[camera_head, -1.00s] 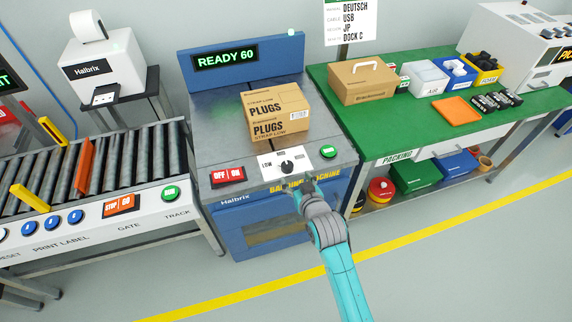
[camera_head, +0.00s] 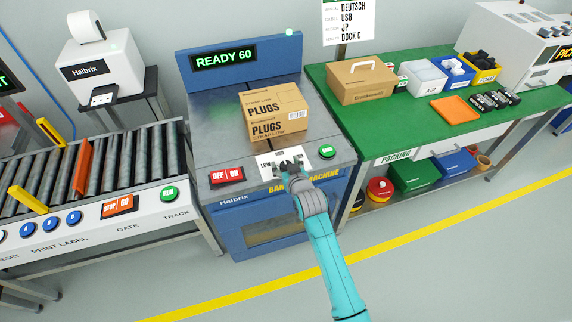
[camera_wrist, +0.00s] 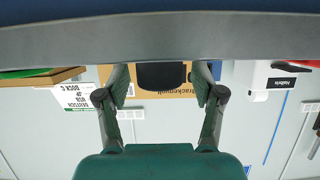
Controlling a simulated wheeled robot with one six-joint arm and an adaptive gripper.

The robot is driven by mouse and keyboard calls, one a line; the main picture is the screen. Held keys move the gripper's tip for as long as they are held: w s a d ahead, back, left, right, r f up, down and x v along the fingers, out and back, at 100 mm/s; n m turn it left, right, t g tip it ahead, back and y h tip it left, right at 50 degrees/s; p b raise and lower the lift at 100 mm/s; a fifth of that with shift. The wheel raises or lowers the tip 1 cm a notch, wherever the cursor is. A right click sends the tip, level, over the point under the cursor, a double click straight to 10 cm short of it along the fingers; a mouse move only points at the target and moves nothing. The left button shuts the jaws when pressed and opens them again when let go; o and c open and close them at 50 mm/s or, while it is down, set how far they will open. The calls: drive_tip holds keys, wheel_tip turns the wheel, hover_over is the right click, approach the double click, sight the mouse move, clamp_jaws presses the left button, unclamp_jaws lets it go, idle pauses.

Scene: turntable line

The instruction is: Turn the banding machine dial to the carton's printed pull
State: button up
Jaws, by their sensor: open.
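The banding machine (camera_head: 215,170) has a white dial plate (camera_head: 267,156) with LOW readable at its left. My gripper (camera_head: 290,164) is over this plate from the front and hides most of it. In the wrist view my gripper (camera_wrist: 161,88) is open, with the black dial knob (camera_wrist: 162,76) between its fingers and a gap on each side. The knob's pointing direction cannot be told. The carton (camera_head: 273,112), printed PLUGS and STRAP LOW, sits on the machine top behind the dial; it also shows in the wrist view (camera_wrist: 150,94).
A red OFF/ON switch (camera_head: 227,175) is left of the dial and a green button (camera_head: 327,152) right of it. A roller conveyor (camera_head: 105,160) stands left, and a green packing table (camera_head: 395,125) with boxes and bins stands right.

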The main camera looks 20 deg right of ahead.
drive_tip(key=c, duration=1.2)
drive_tip(key=shift+o, duration=0.2)
drive_tip(key=shift+d+n+y, duration=0.1)
drive_tip(key=shift+n+y, duration=0.4)
drive_tip(key=shift+y, duration=0.1)
drive_tip(key=n+y, duration=0.2)
drive_tip(key=n+g+y, duration=0.1)
drive_tip(key=n+y, duration=0.1)
drive_tip(key=y, duration=0.1)
drive_tip(key=shift+n+g, duration=0.3)
drive_tip(key=shift+n+g+y, duration=1.1)
drive_tip(key=shift+n+y, duration=0.5)
drive_tip(key=o, duration=1.2)
drive_tip(key=shift+c, duration=0.2)
